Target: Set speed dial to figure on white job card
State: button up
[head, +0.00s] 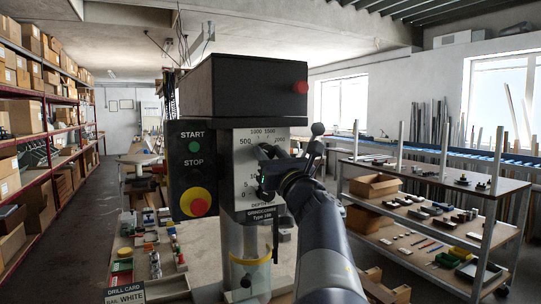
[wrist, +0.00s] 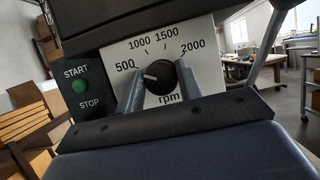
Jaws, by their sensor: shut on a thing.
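The speed dial (wrist: 160,77) is a black round knob on a white plate marked 500, 1000, 1500, 2000 and rpm in the wrist view. Its white pointer line is on the knob's left side, pointing toward the 500 mark. My gripper (wrist: 160,88) is shut on the dial, one grey finger on each side. In the head view my gripper (head: 270,165) reaches the drill's front plate (head: 244,160) and mostly hides the dial. A job card reading "DRILL CARD" and "RAIL WHITE" (head: 125,294) is at the bottom left, cut off by the frame edge; no figure shows on it.
The black drill head (head: 243,85) stands above the plate. Left of the dial is a panel with a green start button (head: 194,146) and a red stop button on yellow (head: 196,202). A lever with black knobs (head: 317,138) is close right of my gripper.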

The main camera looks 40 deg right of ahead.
jog(key=shift+m, duration=0.4)
jog(key=m+g+h+b, duration=0.1)
jog(key=m+h, duration=0.1)
jog(key=m, duration=0.1)
jog(key=shift+a+f+m+b, duration=0.1)
jog(key=shift+m+b, duration=0.2)
jog(key=shift+b, duration=0.1)
jog(key=m+g+h, duration=0.1)
jog(key=m, duration=0.2)
jog(key=m+g+h, duration=0.1)
jog(key=m, duration=0.2)
jog(key=shift+m+h, duration=0.3)
jog(key=o, duration=0.9)
